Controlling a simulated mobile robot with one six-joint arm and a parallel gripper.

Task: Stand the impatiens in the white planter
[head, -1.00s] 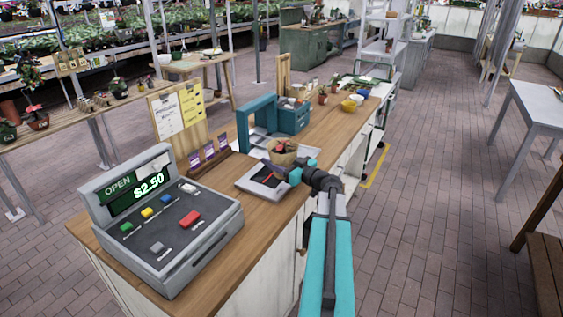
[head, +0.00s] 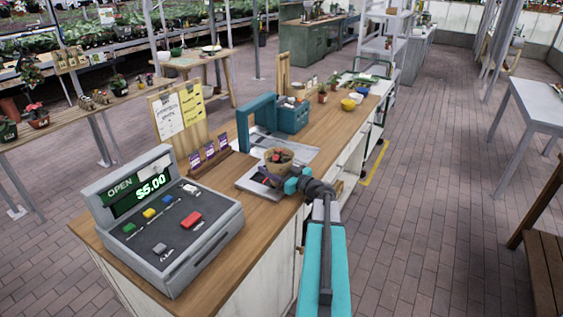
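My gripper (head: 270,180) is over the flat grey plate (head: 250,187) on the wooden counter, just in front of a woven basket (head: 279,166). It is small and dark here, and I cannot tell whether its fingers are open or hold anything. The basket has something red and dark in it. I cannot pick out the impatiens for sure; a red-flowered potted plant (head: 37,112) stands on the left bench, and small potted plants (head: 322,93) stand toward the counter's far end.
A grey cash register (head: 165,220) reading $5.00 fills the counter's near end. A clipboard board (head: 180,118), a teal frame (head: 257,122) and a teal box (head: 292,116) stand along the counter. A yellow bowl (head: 362,91) is farther back.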

